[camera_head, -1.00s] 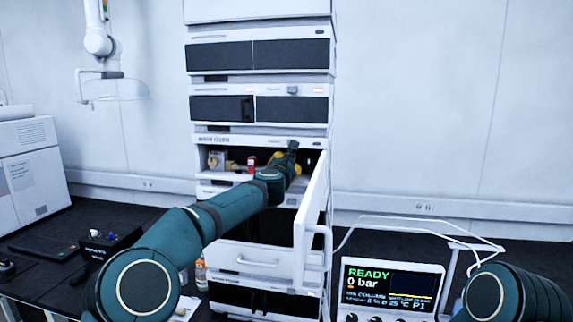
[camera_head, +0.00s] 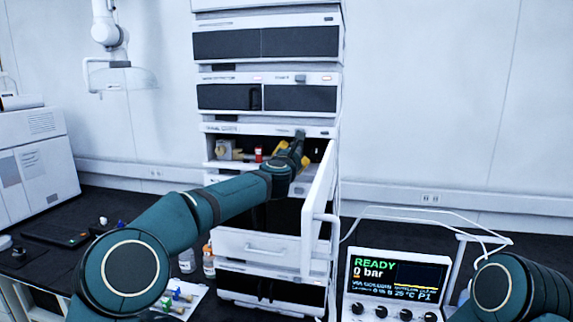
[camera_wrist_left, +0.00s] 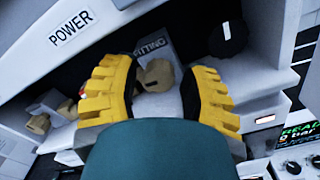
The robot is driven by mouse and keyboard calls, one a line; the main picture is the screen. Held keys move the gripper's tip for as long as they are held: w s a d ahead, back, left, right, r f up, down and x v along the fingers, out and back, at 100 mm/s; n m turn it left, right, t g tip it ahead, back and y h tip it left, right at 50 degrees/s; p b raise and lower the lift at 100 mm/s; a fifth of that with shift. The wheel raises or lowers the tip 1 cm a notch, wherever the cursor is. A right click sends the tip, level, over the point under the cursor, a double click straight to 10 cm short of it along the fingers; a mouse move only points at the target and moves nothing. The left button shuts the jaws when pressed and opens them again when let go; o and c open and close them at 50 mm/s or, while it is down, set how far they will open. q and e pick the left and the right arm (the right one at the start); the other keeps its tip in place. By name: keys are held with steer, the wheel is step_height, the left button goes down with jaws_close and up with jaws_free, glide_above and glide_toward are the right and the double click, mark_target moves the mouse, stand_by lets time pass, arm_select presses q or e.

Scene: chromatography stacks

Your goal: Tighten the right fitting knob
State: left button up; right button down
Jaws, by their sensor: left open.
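A tan fitting knob (camera_wrist_left: 157,75) shows in the left wrist view, in front of a grey block with a label ending in "FITTING". My left gripper (camera_head: 291,156), with yellow ridged fingers, reaches into the open bay of the instrument stack. In the left wrist view my left gripper (camera_wrist_left: 160,92) is open, with one finger on each side of the knob; contact is not visible. More tan fittings (camera_wrist_left: 38,124) lie to the left, one of them also visible in the head view (camera_head: 224,150). The right gripper is out of view.
A white door (camera_head: 320,197) stands open just right of my left arm. A black knob (camera_wrist_left: 228,38) is right of the fingers. A display unit (camera_head: 398,283) reading READY, 0 bar stands at the lower right. Bottles (camera_head: 208,262) stand left of the stack.

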arm_select(q)
steer(key=s+a, duration=0.2)
steer(key=s, duration=0.8)
steer(key=shift+o, duration=0.3)
steer(key=shift+r, duration=0.1)
